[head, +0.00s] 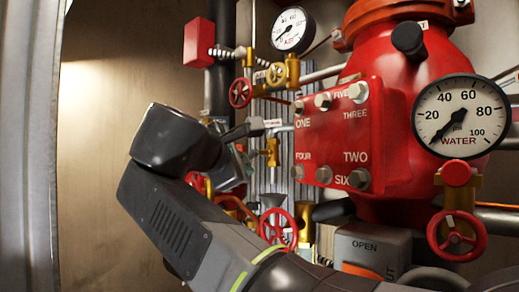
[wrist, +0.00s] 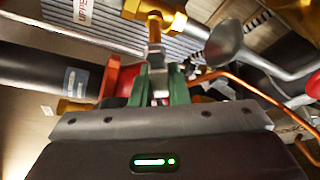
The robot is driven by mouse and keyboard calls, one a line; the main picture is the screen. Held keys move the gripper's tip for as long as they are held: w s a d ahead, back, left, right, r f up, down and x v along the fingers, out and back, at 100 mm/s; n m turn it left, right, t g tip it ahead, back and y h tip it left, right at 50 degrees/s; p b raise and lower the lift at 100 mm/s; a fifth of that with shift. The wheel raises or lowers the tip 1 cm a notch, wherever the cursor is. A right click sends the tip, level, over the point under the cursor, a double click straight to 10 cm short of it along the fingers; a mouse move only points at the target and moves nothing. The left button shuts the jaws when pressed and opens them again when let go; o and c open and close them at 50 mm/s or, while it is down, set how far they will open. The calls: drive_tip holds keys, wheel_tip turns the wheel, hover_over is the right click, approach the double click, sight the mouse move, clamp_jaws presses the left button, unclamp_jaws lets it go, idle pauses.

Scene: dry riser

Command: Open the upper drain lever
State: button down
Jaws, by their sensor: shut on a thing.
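My gripper (wrist: 160,88) shows in the wrist view with its two green fingers closed on a narrow grey metal piece, which looks like the upper drain lever (wrist: 157,62). A brass valve body (wrist: 154,14) lies just beyond it at the top of the picture. In the head view my gripper (head: 240,160) is partly hidden behind my wrist, just left of a small brass valve (head: 271,152). The lever cannot be made out clearly there, so its angle is hard to tell.
A red flanged valve body (head: 345,140) and a water gauge (head: 459,115) stand to the right. Red handwheels (head: 279,228) sit close below my gripper. A grey funnel-shaped part (wrist: 228,45) and a copper pipe (wrist: 240,82) are near the fingers. The left wall is clear.

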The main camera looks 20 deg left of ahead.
drive_tip(key=n, duration=0.1)
drive_tip(key=f+n+g+h, duration=0.1)
drive_tip(key=shift+s+d+n, duration=0.15)
drive_tip(key=shift+d+n, duration=0.25)
drive_tip(key=n+h, duration=0.1)
drive_tip(key=d+n+g+h, duration=0.1)
drive_tip(key=n, duration=0.1)
drive_tip(key=s+d+f+n+g+h, duration=0.1)
drive_tip(key=n, duration=0.1)
drive_tip(key=shift+d, duration=0.25)
drive_tip(key=shift+n, duration=0.3)
drive_tip(key=c, duration=1.4)
unclamp_jaws()
drive_tip(key=shift+h, duration=0.3)
drive_tip(key=shift+s, duration=0.15)
drive_tip(key=v, duration=0.7)
drive_tip(key=shift+r, duration=0.15)
